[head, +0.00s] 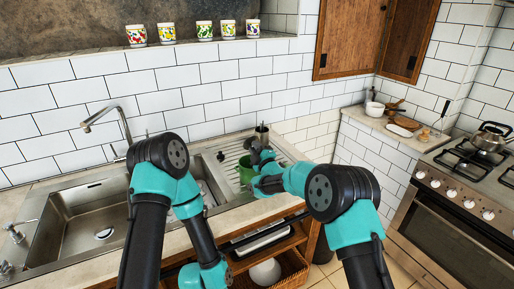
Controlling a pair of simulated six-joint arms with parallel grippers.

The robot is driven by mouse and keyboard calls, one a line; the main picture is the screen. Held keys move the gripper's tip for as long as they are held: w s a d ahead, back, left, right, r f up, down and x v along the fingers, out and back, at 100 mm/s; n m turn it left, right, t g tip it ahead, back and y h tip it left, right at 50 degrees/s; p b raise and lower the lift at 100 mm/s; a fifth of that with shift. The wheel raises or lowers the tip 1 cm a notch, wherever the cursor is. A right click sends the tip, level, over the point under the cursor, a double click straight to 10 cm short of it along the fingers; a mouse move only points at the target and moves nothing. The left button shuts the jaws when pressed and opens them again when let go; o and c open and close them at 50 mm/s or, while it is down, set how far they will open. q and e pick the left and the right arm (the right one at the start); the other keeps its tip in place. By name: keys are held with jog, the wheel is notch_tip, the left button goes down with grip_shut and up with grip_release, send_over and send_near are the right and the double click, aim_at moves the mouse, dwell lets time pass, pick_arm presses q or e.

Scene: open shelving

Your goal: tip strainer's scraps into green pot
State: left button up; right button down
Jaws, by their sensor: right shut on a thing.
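A green pot (246,173) stands on the ribbed drainboard at the right end of the sink. My right gripper (259,153) is at the pot's upper right, close above its rim. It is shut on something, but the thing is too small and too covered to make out. I cannot tell whether the gripper touches the pot. I cannot pick out the strainer or its scraps for sure. My left arm reaches in over the sink and bends down in front of the counter; its fingers do not show clearly.
The steel sink (68,217) with a tap (122,122) lies to the left. A dark container (262,132) stands behind my right gripper. Patterned cups (205,30) line the ledge above. A stove (462,190) is at the right. A wicker basket (293,268) sits on the shelf below.

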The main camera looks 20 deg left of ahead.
jog(key=shift+f+t+y, duration=0.3)
jog(key=shift+t+y, duration=0.2)
jog(key=shift+t, duration=0.1)
dwell(0.6)
